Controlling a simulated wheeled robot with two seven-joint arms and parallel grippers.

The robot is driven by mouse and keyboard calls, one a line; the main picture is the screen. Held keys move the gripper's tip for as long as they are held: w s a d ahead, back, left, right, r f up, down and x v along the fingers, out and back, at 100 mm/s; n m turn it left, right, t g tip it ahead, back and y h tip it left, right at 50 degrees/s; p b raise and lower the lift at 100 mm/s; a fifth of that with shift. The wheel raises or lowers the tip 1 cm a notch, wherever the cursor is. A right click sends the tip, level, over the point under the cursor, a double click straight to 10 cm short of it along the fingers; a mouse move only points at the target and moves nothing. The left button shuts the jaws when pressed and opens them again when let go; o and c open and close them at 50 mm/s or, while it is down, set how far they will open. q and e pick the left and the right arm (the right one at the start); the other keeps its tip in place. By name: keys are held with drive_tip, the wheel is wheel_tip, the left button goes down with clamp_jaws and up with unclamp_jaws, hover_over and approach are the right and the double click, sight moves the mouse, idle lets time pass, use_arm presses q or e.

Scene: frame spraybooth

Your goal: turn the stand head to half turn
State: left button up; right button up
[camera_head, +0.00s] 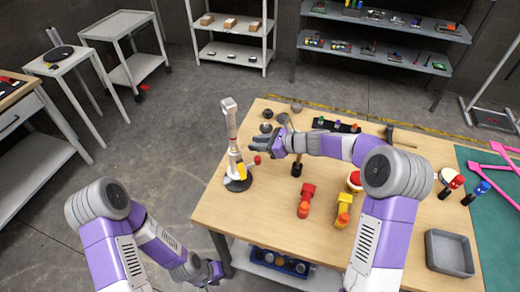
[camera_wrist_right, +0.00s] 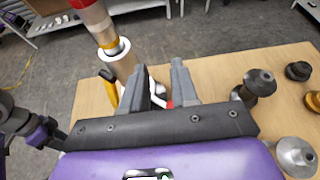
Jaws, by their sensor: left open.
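The stand (camera_head: 232,135) rises at the table's left edge, a pale column with a yellow part and a dark round base. A small red knob (camera_head: 257,160) sticks out on its right side. In the right wrist view the stand (camera_wrist_right: 123,62) shows red, white and orange bands left of the fingers. My right gripper (camera_head: 256,142) is close to the stand's right side. Its fingers (camera_wrist_right: 160,80) are apart, with a white part and a red tip (camera_wrist_right: 169,104) showing between them; contact is unclear. My left gripper (camera_head: 214,272) hangs low beside the table's front left edge, open and away from the stand.
The wooden table (camera_head: 275,215) holds a red bottle (camera_head: 306,200), a yellow bottle (camera_head: 343,210) and a grey tray (camera_head: 450,252). Dark and silver knob-like pieces (camera_wrist_right: 257,84) stand right of my right gripper.

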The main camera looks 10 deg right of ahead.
sight(259, 163)
drive_tip(key=s+d+n+h, duration=0.1)
drive_tip(key=s+d+n, duration=0.1)
drive_tip(key=n, duration=0.1)
drive_tip(key=s+d+n+h+b, duration=0.1)
drive_tip(key=s, duration=0.1)
drive_tip(key=shift+f+n+t+h, duration=0.15)
drive_tip(key=shift+n+t+h, duration=0.15)
drive_tip(key=shift+n, duration=0.1)
clamp_jaws()
drive_tip(key=s+d+f+n+h+b, duration=0.1)
drive_tip(key=s+d+n+h+b, duration=0.1)
drive_tip(key=s+d+n+h, duration=0.4)
drive_tip(key=w+a+f+b, duration=0.1)
drive_tip(key=f, duration=0.1)
drive_tip(key=w+a+f+y+b, duration=0.1)
drive_tip(key=w+a+f, duration=0.1)
drive_tip(key=f, duration=0.1)
drive_tip(key=w+a+f+n+y+b, duration=0.1)
drive_tip(key=a+f, duration=0.1)
drive_tip(key=shift+w+f+b, duration=0.35)
drive_tip(key=shift+f, duration=0.05)
drive_tip(key=shift+w+a+r+p, duration=0.25)
drive_tip(key=shift+w+a+p, duration=0.1)
drive_tip(key=shift+w+p, duration=0.15)
drive_tip(key=shift+w+a+r+p, duration=0.2)
drive_tip(key=shift+w+a+p, duration=0.2)
drive_tip(key=shift+w, duration=0.1)
drive_tip(key=shift+w+a+f+t, duration=0.1)
drive_tip(key=shift+w+a+t, duration=0.2)
drive_tip(key=shift+w, duration=0.25)
